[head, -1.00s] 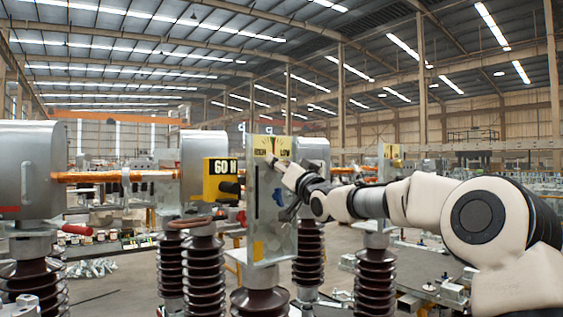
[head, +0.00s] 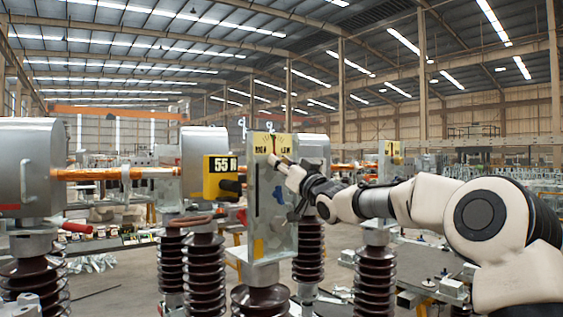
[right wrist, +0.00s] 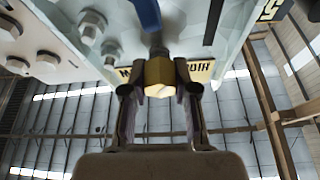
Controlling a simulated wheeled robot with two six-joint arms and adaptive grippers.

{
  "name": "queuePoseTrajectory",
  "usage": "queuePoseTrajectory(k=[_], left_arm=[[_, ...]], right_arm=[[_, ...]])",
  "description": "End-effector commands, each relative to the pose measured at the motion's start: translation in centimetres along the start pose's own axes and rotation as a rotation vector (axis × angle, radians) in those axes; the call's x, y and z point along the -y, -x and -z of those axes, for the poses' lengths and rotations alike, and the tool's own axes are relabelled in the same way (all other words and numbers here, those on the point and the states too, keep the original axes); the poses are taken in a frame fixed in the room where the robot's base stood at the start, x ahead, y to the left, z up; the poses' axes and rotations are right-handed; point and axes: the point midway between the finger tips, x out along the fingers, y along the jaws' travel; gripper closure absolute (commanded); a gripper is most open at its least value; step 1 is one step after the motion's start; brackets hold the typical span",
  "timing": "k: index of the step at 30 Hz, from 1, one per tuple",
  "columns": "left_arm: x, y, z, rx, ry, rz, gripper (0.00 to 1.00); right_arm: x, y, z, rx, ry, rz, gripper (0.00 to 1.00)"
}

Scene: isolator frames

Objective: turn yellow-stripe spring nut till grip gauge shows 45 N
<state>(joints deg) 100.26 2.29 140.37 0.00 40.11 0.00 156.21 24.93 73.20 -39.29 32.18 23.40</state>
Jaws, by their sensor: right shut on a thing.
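The grip gauge (head: 221,187) is a yellow box left of the grey upright plate (head: 264,235), and its black display reads 55 N. My right gripper (head: 280,162) is at the plate's upper right, just below the dial. In the right wrist view, my right gripper (right wrist: 160,90) is shut on a gold-yellow hex nut (right wrist: 159,75), one finger on each side. A separate stripe on the nut cannot be made out. In the head view the gripper hides the nut. My left gripper is out of view.
A copper-coloured bar (head: 115,173) runs from a large grey housing (head: 25,175) towards the gauge. Ribbed brown insulators (head: 203,265) stand below. In the right wrist view, other bolts (right wrist: 92,25) sit on the surface left of the nut. A blue part (right wrist: 147,15) is close above it.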

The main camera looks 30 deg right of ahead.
Motion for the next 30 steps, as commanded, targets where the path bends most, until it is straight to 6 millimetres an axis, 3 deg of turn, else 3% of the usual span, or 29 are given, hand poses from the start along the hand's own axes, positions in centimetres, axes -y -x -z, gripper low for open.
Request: queuePoseTrajectory(k=[18,30], left_arm=[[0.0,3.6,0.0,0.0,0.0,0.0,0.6],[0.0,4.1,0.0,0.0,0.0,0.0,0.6]], right_arm=[[0.0,-0.1,0.0,0.003,0.434,0.179,1.0],[0.1,0.0,-0.2,0.003,0.523,0.217,1.0]])
